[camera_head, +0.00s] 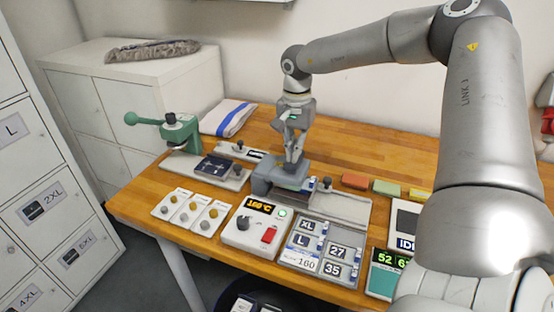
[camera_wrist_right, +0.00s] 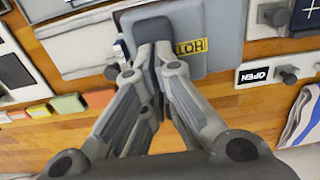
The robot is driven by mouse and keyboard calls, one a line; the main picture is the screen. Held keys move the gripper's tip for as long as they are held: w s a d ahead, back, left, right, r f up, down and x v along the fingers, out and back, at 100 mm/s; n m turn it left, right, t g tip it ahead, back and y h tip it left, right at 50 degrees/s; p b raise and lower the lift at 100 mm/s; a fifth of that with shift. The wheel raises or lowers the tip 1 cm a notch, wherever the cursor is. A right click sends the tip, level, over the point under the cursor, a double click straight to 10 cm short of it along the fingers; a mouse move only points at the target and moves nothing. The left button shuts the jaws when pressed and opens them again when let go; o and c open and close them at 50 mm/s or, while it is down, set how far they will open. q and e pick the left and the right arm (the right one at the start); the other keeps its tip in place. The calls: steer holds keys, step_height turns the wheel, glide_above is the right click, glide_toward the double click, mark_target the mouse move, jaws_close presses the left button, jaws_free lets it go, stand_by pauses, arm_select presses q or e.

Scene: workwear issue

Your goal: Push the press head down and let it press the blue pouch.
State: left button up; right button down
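The grey press head (camera_head: 288,178) with a yellow HOT label is at the middle of the wooden table; it also shows in the right wrist view (camera_wrist_right: 215,35). A dark grey handle (camera_wrist_right: 150,30) juts from it toward my right gripper. My right gripper (camera_head: 293,158) points down at the press head, and its fingers are close together at the handle in the wrist view (camera_wrist_right: 156,58). Whether they touch it is not clear. I cannot make out the blue pouch under the head; only a small blue spot (camera_wrist_right: 121,47) shows beside it. My left gripper is not in view.
A green lever press (camera_head: 178,130) and a dark navy patch (camera_head: 216,167) stand left. A control box (camera_head: 252,230) reading 160°C and size tiles (camera_head: 330,252) lie in front. A folded white-blue towel (camera_head: 228,117) lies behind; coloured blocks (camera_head: 356,181) sit right.

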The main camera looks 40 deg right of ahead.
steer(key=shift+s+f, duration=0.1)
steer(key=shift+f, duration=0.15)
step_height(320, 180, up, 13)
steer(key=p, duration=0.7)
stand_by(1.1)
stand_by(0.4)
